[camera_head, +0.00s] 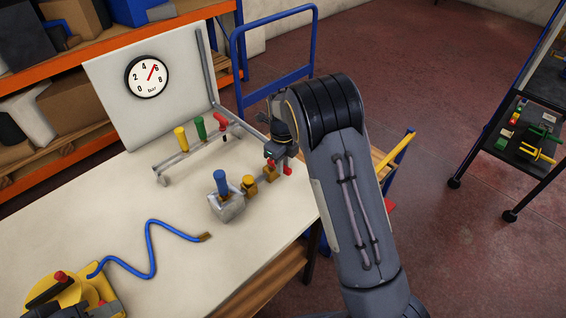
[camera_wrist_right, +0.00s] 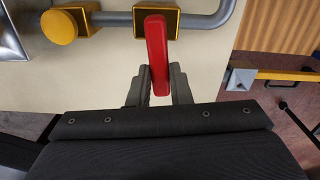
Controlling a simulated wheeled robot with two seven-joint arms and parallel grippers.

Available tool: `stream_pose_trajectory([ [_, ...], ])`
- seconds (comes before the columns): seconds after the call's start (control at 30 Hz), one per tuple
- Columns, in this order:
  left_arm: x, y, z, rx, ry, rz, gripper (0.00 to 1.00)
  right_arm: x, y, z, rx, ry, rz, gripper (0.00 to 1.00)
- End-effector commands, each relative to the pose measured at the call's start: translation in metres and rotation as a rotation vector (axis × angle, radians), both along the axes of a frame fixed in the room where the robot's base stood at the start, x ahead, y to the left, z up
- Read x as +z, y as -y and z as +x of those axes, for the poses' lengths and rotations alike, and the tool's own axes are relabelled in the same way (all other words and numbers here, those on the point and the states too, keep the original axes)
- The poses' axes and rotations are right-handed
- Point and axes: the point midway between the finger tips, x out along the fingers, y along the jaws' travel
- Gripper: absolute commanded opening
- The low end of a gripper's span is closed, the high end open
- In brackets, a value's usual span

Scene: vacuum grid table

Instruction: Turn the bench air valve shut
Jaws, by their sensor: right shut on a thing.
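The bench air valve has a yellow body (camera_wrist_right: 172,24) on a grey pipe and a long red lever (camera_wrist_right: 156,58), seen in the right wrist view. The lever stands crosswise to the pipe. My right gripper (camera_wrist_right: 158,82) is shut on the lever's free end, one finger on each side. In the head view the gripper (camera_head: 281,158) is at the bench's right edge, with the red lever tip (camera_head: 287,170) showing just below it and the yellow valve body (camera_head: 270,172) beside it.
A round gauge (camera_head: 147,76) on the back panel has its red needle near 6. A pipe rack with yellow, green and red handles (camera_head: 200,128) stands behind. A grey block with a blue knob (camera_head: 221,183) and a blue hose (camera_head: 151,240) are on the bench (camera_head: 120,200).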

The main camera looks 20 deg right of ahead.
Motion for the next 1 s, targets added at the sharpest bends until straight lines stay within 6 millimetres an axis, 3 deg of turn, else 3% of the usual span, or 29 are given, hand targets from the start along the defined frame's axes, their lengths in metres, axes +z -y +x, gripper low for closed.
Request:
stream_pose_trajectory([
  [0.3,0.0041,0.0,0.0,0.0,0.0,0.0,0.36,0.0014,-0.0026,0.0006,-0.108,0.002,0.0,0.0],
  [0.83,0.0044,0.0001,0.0,0.0,0.0,0.0,0.36,0.0008,-0.0031,0.0006,-0.133,0.004,0.002,0.0],
  [0.87,0.0044,0.0001,0.0,0.0,0.0,0.0,0.36,0.0008,-0.0032,0.0007,-0.133,0.004,0.002,0.19],
  [1.0,0.0044,0.0001,0.0,0.0,0.0,0.0,0.36,0.0007,-0.0032,0.0005,-0.132,0.002,0.002,0.38],
])
